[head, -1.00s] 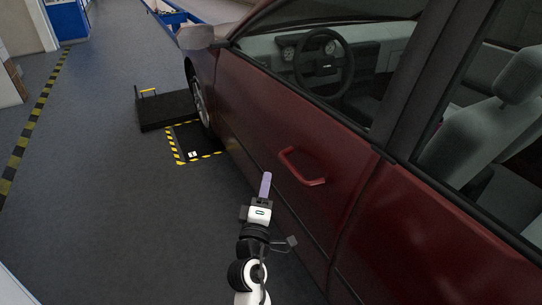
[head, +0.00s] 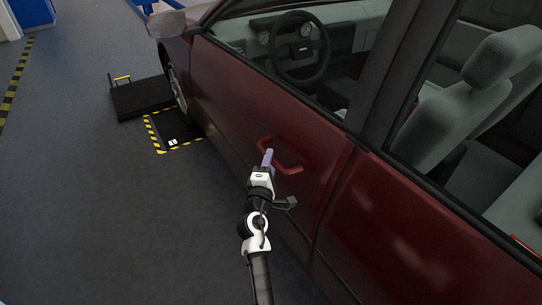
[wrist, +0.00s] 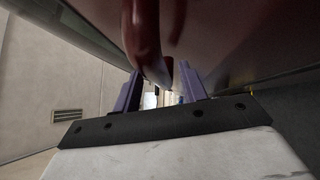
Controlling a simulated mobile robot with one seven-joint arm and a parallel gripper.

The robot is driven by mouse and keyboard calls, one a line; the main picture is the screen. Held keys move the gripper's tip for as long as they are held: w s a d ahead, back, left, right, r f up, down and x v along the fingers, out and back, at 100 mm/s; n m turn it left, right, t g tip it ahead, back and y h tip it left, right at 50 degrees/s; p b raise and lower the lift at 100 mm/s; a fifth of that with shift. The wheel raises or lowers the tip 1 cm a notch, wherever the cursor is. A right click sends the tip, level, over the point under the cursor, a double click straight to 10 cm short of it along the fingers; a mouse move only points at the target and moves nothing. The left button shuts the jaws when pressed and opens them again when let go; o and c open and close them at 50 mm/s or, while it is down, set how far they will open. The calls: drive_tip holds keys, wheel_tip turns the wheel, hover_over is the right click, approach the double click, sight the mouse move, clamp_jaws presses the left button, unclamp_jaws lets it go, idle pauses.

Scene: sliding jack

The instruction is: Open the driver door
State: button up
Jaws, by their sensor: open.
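The dark red driver door (head: 240,110) is shut, with its window above and the steering wheel visible through it. Its red loop handle (head: 291,168) stands out from the door panel. My gripper (head: 268,155) is at the handle in the head view and covers part of it. In the wrist view, my gripper (wrist: 160,92) has its two purple fingers apart, and the red handle (wrist: 146,40) comes down in front of and partly between them. I cannot tell whether the fingers touch it.
A black platform (head: 140,98) with a yellow handle stands on the floor by the front wheel. A black-and-yellow bordered mat (head: 172,142) lies near it. The grey floor (head: 110,220) left of the car is clear.

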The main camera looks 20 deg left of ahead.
drive_tip(key=shift+w+a+r, duration=0.1)
drive_tip(key=shift+w, duration=0.7)
drive_tip(key=shift+c, duration=0.4)
clamp_jaws()
